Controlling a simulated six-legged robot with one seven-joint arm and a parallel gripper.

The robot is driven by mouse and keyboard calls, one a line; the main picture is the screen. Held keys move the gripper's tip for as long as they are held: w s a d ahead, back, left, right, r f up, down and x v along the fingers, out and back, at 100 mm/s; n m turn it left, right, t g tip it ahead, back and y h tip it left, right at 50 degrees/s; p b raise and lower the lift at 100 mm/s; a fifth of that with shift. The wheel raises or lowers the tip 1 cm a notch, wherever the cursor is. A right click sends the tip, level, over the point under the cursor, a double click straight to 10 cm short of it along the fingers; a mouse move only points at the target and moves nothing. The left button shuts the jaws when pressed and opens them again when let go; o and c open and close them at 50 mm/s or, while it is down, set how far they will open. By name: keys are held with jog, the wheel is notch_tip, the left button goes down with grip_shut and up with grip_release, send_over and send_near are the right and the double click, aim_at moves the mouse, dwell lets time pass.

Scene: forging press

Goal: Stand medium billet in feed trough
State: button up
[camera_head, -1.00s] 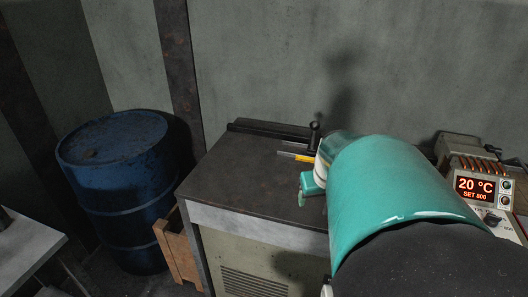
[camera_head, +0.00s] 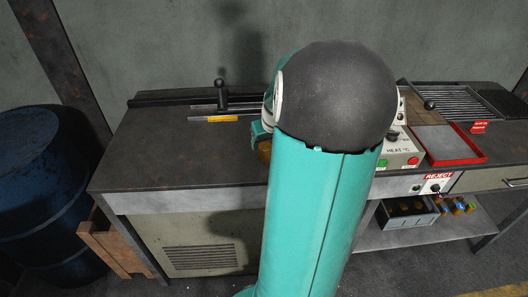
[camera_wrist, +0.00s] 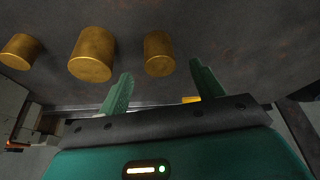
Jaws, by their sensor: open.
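Three brass billets stand on the bench in the wrist view, which is seen upside down: a left billet (camera_wrist: 20,51), a wide middle billet (camera_wrist: 92,54) and a narrower right billet (camera_wrist: 158,53). I cannot tell for sure which is the medium one. My gripper (camera_wrist: 162,82) is open and empty; the right billet shows between and beyond its fingertips. In the head view my arm hides the fingers and most of the billets; a brass patch (camera_head: 264,151) shows at its left edge. A dark rail (camera_head: 172,97) at the bench's back may be the feed trough.
A heater panel (camera_head: 398,150), red tray (camera_head: 452,146) and grill (camera_head: 455,98) stand right. A blue drum (camera_head: 38,170) stands left. The bench's left part (camera_head: 150,150) is clear.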

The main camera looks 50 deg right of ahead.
aim_at(266, 147)
jog(key=shift+x, duration=3.15)
jog(key=shift+c, duration=0.5)
jog(key=shift+w+r, duration=0.1)
grip_shut()
